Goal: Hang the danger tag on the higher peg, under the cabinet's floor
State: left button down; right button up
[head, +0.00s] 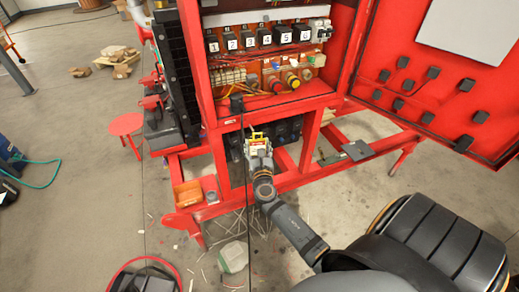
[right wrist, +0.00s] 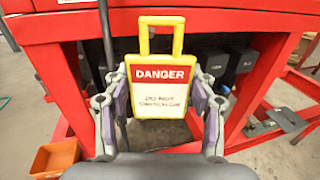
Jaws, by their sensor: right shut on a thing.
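The danger tag (right wrist: 158,108) is a yellow-framed plate with a red DANGER band, a white lower panel and a square yellow loop on top. My right gripper (right wrist: 160,90) is shut on it, a finger at each side edge, and holds it upright, facing the wrist camera. In the head view the tag (head: 257,140) and right gripper (head: 258,150) are small, just below the red cabinet's floor (head: 275,103). The loop overlaps the cabinet's lower edge in the wrist view. I cannot make out either peg. My left gripper is not in view.
Numbered black breakers (head: 248,40) and coloured knobs fill the open cabinet. Its door (head: 430,80) stands open at right. A dark cable (right wrist: 104,35) hangs left of the tag. Dark boxes (right wrist: 238,68) sit behind, between red frame posts. An orange bin (head: 188,193) stands lower left.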

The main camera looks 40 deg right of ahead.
jog(key=shift+w+d+f+b, duration=0.2)
jog(key=shift+w+b, duration=0.15)
jog(key=shift+w, duration=0.6)
jog(key=shift+w+d+f+b, duration=0.25)
jog(key=shift+w+b, duration=0.15)
jog(key=shift+w, duration=0.55)
jog(key=shift+w+d+f+b, duration=0.2)
jog(key=shift+w+b, duration=0.15)
jog(key=shift+w, duration=0.6)
jog(key=o, duration=1.2)
jog(key=shift+o, duration=0.2)
jog(key=v, duration=1.2)
